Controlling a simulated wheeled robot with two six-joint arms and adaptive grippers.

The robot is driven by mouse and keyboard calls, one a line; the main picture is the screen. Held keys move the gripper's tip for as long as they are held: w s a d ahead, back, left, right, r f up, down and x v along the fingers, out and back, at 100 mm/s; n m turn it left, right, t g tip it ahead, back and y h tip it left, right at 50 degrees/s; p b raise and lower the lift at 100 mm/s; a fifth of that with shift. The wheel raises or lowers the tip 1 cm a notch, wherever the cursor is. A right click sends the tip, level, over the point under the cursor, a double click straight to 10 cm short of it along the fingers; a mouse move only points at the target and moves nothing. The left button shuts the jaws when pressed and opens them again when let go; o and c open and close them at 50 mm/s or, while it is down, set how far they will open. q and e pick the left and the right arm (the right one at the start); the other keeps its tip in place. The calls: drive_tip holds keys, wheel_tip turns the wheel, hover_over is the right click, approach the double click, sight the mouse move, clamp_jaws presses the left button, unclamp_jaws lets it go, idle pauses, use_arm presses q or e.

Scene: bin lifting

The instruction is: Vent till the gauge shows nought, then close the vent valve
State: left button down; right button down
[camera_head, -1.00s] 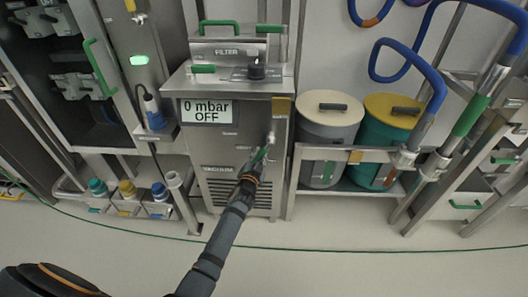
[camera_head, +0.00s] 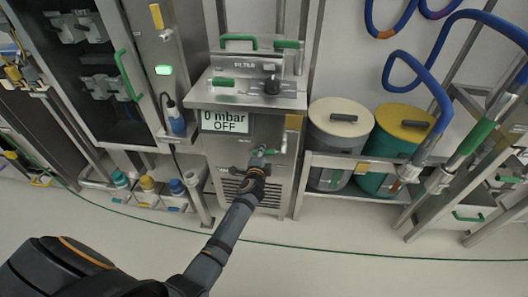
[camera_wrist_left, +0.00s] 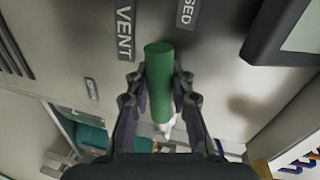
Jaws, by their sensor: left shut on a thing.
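The gauge display (camera_head: 225,121) on the front of the steel vacuum unit reads 0 mbar, OFF. The green vent valve handle (camera_head: 266,152) sits low on the right of that front, and it also shows in the left wrist view (camera_wrist_left: 159,70). My left gripper (camera_head: 257,168) is shut on this handle. In the wrist view its fingers (camera_wrist_left: 158,88) lie on both sides of the handle. A VENT label (camera_wrist_left: 125,33) is left of the handle and a partly cut label ending in SED (camera_wrist_left: 187,12) is above it. My right gripper is not in view.
Two lidded drums, one grey (camera_head: 336,155) and one green (camera_head: 385,165), stand right of the unit. Blue hoses (camera_head: 410,62) hang above them. Small capped bottles (camera_head: 148,185) stand low on the left.

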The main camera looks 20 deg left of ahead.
use_arm(q)
drive_tip(key=shift+r+m+p, duration=0.45)
drive_tip(key=shift+m, duration=0.35)
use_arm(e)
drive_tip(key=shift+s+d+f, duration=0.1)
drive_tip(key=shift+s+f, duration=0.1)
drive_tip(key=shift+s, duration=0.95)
use_arm(q)
drive_tip(key=c, duration=1.2)
unclamp_jaws()
drive_tip(key=shift+s+r+y, duration=0.1)
drive_tip(key=shift+r+y, duration=0.05)
drive_tip(key=shift+y, duration=0.15)
drive_tip(key=shift+o, duration=0.2)
drive_tip(key=shift+s, duration=0.15)
drive_tip(key=v, duration=1.1)
drive_tip(key=shift+s+d+r, duration=0.15)
drive_tip(key=shift+s+r, duration=0.05)
drive_tip(key=shift+s, duration=0.1)
drive_tip(key=shift+f, duration=0.1)
